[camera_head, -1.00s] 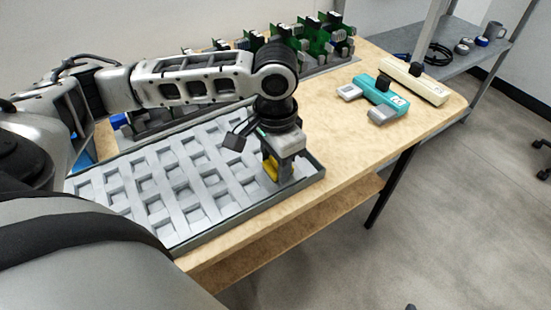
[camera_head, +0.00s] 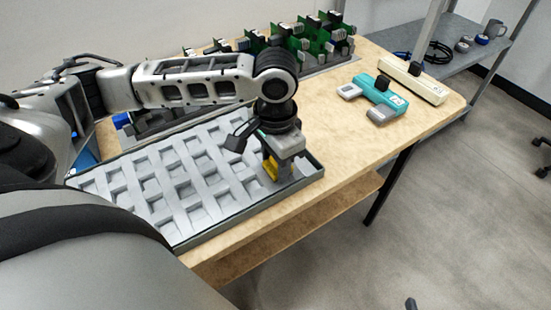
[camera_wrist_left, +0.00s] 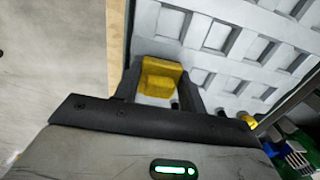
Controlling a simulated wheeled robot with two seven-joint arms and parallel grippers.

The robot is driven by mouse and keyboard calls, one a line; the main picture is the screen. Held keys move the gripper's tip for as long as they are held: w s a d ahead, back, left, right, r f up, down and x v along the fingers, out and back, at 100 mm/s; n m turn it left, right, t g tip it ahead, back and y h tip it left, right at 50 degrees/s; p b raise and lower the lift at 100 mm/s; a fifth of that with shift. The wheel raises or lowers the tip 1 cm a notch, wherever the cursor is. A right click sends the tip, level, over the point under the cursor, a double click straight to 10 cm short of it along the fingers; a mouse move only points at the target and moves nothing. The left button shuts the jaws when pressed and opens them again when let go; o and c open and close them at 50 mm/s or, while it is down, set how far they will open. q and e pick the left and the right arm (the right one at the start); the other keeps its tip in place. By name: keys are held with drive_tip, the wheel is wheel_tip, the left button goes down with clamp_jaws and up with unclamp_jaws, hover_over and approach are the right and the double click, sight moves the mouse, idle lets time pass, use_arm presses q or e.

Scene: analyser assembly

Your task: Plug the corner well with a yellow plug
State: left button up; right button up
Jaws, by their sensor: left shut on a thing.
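A yellow plug (camera_head: 270,167) is between the fingers of my left gripper (camera_head: 277,175), which is shut on it. The gripper points down over the right end of the grey tray of wells (camera_head: 248,204), near its right corner. The yellow plug (camera_wrist_left: 160,77) also shows in the left wrist view between the two dark fingers, with a pale well area around it. Whether the plug sits in a well or just above it cannot be told.
Green circuit boards (camera_head: 290,40) stand in a rack behind the tray. A teal device (camera_head: 378,97) and a cream device (camera_head: 413,80) lie on the right of the wooden table (camera_head: 330,130). The table between them and the tray is clear.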

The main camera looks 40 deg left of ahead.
use_arm(q)
drive_tip(key=shift+f, duration=0.3)
idle(0.5)
drive_tip(key=o, duration=1.2)
drive_tip(key=shift+f, duration=0.1)
drive_tip(key=shift+s, duration=0.1)
drive_tip(key=c, duration=0.4)
drive_tip(key=shift+o, duration=0.2)
drive_tip(key=shift+d, duration=0.1)
drive_tip(key=shift+p, duration=0.55)
drive_tip(key=shift+r+p, duration=0.2)
drive_tip(key=shift+p, duration=0.15)
drive_tip(key=shift+r+p, duration=0.3)
drive_tip(key=shift+p, duration=0.05)
drive_tip(key=shift+r+p, duration=1.55)
drive_tip(key=shift+p, duration=0.95)
